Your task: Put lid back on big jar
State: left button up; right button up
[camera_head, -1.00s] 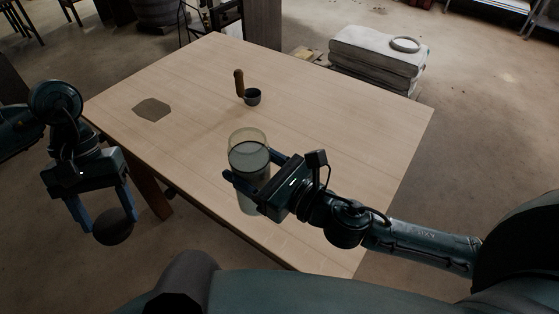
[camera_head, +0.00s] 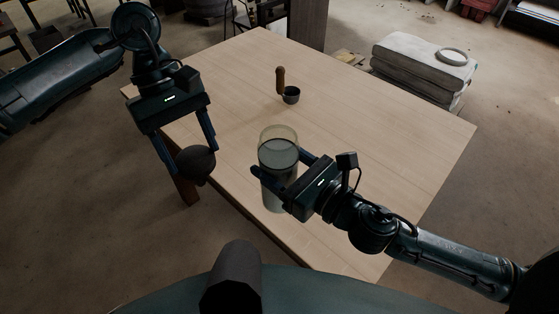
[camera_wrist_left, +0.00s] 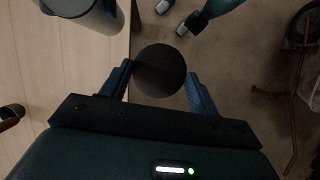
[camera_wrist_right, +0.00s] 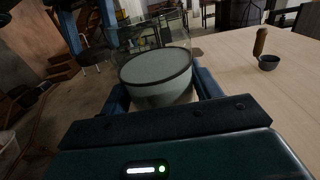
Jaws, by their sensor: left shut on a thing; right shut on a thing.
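The big jar (camera_head: 278,157) is a tall glass cylinder with pale contents, standing upright near the table's front edge with its top open. My right gripper (camera_head: 279,165) is shut around its upper body; the jar also shows in the right wrist view (camera_wrist_right: 157,75). The dark round lid (camera_head: 196,165) is held by my left gripper (camera_head: 186,146), left of the jar and beyond the table's near edge. In the left wrist view the lid (camera_wrist_left: 159,71) sits between the fingers, and the jar (camera_wrist_left: 82,14) is at the upper left, apart from it.
A small dark cup (camera_head: 291,95) with a brown wooden-handled thing (camera_head: 280,78) beside or in it stands farther back on the wooden table (camera_head: 370,135). Grey stacked sacks (camera_head: 420,68) with a ring (camera_head: 453,56) on top lie beyond the table. Much of the tabletop is clear.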

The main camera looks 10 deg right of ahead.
aim_at(284, 142)
pick_arm(q)
jog(key=d+r+n+t+h, duration=0.2)
jog(key=d+r+n+t, duration=0.1)
jog(key=d+r+n, duration=0.6)
jog(key=d+r, duration=0.2)
jog(key=d, duration=0.2)
jog(key=shift+s+d, duration=0.3)
jog(key=shift+d, duration=0.1)
jog(key=shift+f, duration=0.1)
jog(key=shift+f, duration=1.95)
jog(key=shift+r, duration=0.1)
jog(key=shift+f, duration=0.85)
jog(key=shift+f, duration=0.55)
